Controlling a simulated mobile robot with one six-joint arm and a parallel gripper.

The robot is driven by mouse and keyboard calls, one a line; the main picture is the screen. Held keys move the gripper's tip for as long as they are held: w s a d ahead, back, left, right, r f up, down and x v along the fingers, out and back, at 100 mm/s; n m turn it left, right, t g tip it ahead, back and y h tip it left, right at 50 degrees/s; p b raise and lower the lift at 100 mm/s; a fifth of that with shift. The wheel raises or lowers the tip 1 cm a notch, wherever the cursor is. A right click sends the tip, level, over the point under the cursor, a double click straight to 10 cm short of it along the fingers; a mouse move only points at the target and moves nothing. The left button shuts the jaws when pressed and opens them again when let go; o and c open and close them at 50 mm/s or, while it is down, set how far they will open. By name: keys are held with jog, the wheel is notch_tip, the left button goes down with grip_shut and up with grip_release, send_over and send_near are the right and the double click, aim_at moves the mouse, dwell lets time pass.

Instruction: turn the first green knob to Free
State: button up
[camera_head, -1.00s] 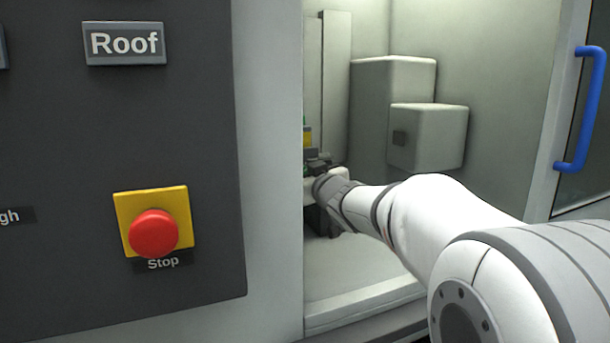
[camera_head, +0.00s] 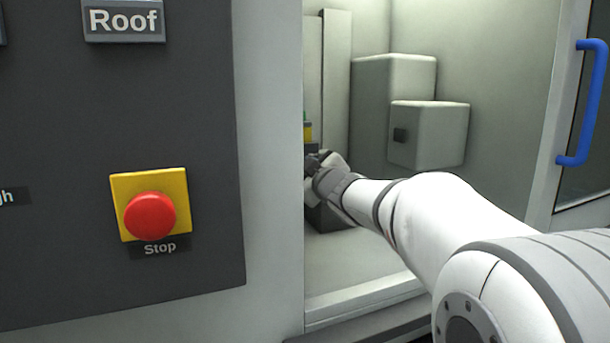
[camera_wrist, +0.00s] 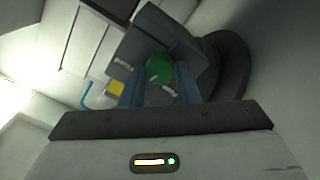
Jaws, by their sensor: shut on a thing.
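A round green knob (camera_wrist: 160,68) sits on a dark grey block (camera_wrist: 150,35) in the wrist view, with small white labels beside it that are too small to read. My gripper (camera_wrist: 162,90) is shut on the green knob, with one bluish finger on each side of it. In the head view my arm reaches into the machine opening, and the gripper end (camera_head: 316,165) is mostly hidden behind the opening's left edge. The knob is not clearly visible in the head view.
A dark panel with a red Stop button (camera_head: 150,216) and a Roof label (camera_head: 124,20) stands left of the opening. Pale boxes (camera_head: 430,135) are fixed inside at the back. A door with a blue handle (camera_head: 585,105) is at right.

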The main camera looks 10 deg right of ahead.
jog(key=n+b, duration=0.5)
jog(key=n, duration=0.7)
jog(key=shift+f, duration=0.1)
dwell(0.4)
jog(key=o, duration=1)
jog(key=shift+c, duration=0.2)
jog(key=s+d+p, duration=0.1)
jog(key=s, duration=0.6)
jog(key=shift+s+d+p, duration=0.2)
jog(key=shift+s+p, duration=0.1)
jog(key=shift+p, duration=0.05)
